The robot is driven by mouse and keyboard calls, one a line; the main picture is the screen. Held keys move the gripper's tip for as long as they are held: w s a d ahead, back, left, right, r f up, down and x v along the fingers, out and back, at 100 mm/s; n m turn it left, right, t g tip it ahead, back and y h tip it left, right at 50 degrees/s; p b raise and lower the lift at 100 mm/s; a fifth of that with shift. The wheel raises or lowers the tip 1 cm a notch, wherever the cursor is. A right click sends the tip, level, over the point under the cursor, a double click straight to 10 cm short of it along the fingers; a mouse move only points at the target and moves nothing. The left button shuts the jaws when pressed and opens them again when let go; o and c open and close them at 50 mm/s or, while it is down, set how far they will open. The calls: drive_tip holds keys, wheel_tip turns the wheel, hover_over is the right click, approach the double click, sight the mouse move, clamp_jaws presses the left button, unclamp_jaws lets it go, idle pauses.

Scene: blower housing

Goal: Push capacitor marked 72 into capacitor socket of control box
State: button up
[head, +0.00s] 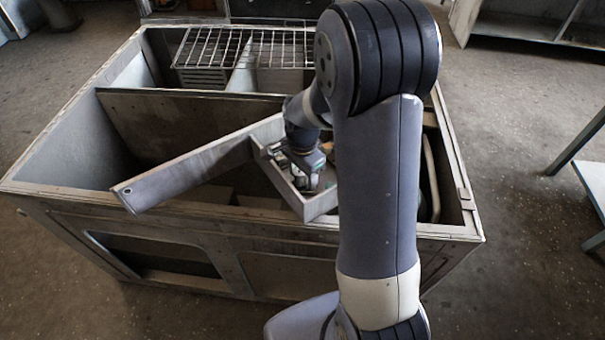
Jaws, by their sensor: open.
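The control box (322,208) is a grey, shallow open box within the blower housing (45,165), with a long grey panel (185,173) reaching out to its left. My gripper (307,181) is inside or just over the control box, pointing down into it. It is open, but its fingertips are small and dark here. Small parts lie around the fingertips. I cannot make out the capacitor marked 72 or the capacitor socket. My own arm hides the right side of the control box.
A wire rack (245,47) lies across the back of the housing. A brown divider (165,118) crosses its middle. A curved pipe (431,180) stands at the right. A table (596,180) is at the far right. The floor between is clear.

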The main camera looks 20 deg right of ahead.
wheel_tip(320, 180, up, 11)
drive_tip(key=shift+f, duration=0.1)
idle(0.6)
wheel_tip(320, 180, down, 11)
drive_tip(key=shift+r, duration=0.2)
drive_tip(key=shift+r+p, duration=0.35)
drive_tip(key=shift+p, duration=0.05)
drive_tip(key=shift+f, duration=0.15)
